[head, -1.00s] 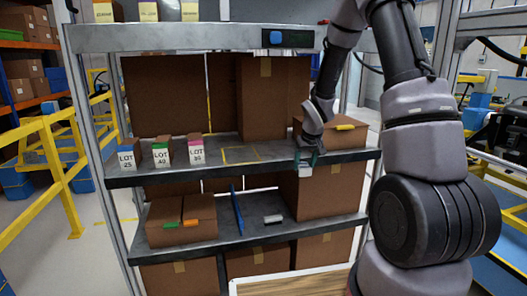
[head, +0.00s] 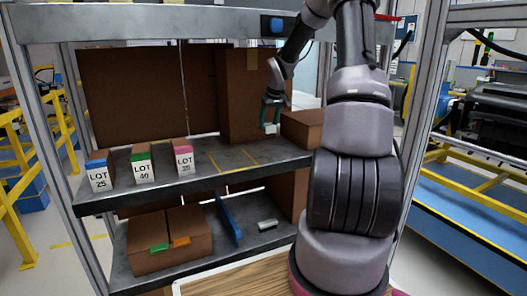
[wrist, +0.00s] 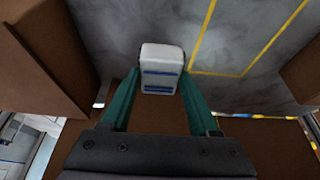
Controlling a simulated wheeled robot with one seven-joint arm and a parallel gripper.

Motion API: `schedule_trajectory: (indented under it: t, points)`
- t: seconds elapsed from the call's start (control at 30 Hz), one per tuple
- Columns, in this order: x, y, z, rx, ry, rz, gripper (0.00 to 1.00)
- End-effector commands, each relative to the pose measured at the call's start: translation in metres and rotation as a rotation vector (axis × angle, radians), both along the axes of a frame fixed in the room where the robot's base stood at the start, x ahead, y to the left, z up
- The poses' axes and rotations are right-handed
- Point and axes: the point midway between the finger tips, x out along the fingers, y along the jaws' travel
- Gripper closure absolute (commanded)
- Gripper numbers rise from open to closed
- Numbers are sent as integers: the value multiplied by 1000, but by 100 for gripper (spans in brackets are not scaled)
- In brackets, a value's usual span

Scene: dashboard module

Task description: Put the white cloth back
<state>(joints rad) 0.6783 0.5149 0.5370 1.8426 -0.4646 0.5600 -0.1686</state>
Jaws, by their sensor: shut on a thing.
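The white cloth (wrist: 162,67) is a small folded block with blue stripes. It sits between the teal fingertips of my gripper (wrist: 160,80) in the wrist view, shut on it. In the head view my gripper (head: 273,104) holds the white cloth (head: 271,128) above the right part of the upper shelf. A yellow-outlined area (head: 234,158) on that shelf is empty; in the head view it lies to the left of the cloth and lower. Its yellow outline also shows in the wrist view (wrist: 203,35), right of the cloth.
Boxes labelled LOT 25 (head: 99,172), LOT 40 (head: 141,164) and LOT 35 (head: 183,158) stand left on the upper shelf. A brown carton (head: 303,128) is right of my gripper. The lower shelf holds cartons, a blue panel (head: 228,219) and a small grey-white item (head: 267,225).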

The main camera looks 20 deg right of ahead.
Motion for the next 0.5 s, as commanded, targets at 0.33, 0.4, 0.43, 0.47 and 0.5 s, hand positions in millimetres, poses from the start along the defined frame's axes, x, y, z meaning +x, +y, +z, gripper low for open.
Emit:
schedule_trajectory:
  t: [0.33, 0.4, 0.43, 0.47, 0.5]
  points:
    - [0, -4, -48, 1, 2, 0, 99]
    - [1, -4, -56, 1, 1, 0, 99]
    - [1, -4, -58, 1, 0, 0, 99]
    - [1, -4, -59, 1, 0, 0, 99]
    - [1, -4, -62, 1, 0, 0, 99]
